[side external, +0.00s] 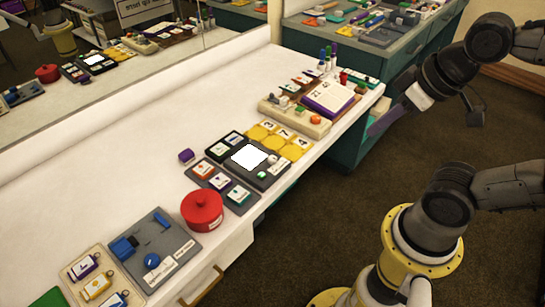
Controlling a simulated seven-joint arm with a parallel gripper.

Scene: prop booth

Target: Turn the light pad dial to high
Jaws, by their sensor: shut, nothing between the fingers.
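The light pad (249,157) is a dark box with a bright white lit square on top, in the middle of the white counter. Small pale knob-like parts sit along its right side, one (272,160) higher and one (262,175) with some green lower down. I cannot tell which of them is the dial or read its setting. My gripper (374,132) is at the right, past the counter's front edge, well apart from the light pad. Its narrow purplish fingers are shut, empty and point down to the left.
Yellow number cards (278,140) lie behind the light pad, and labelled cards (221,184) lie in front. A red pot (202,210) and a grey board with blue parts (155,250) stand nearer. A mirror lines the left.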

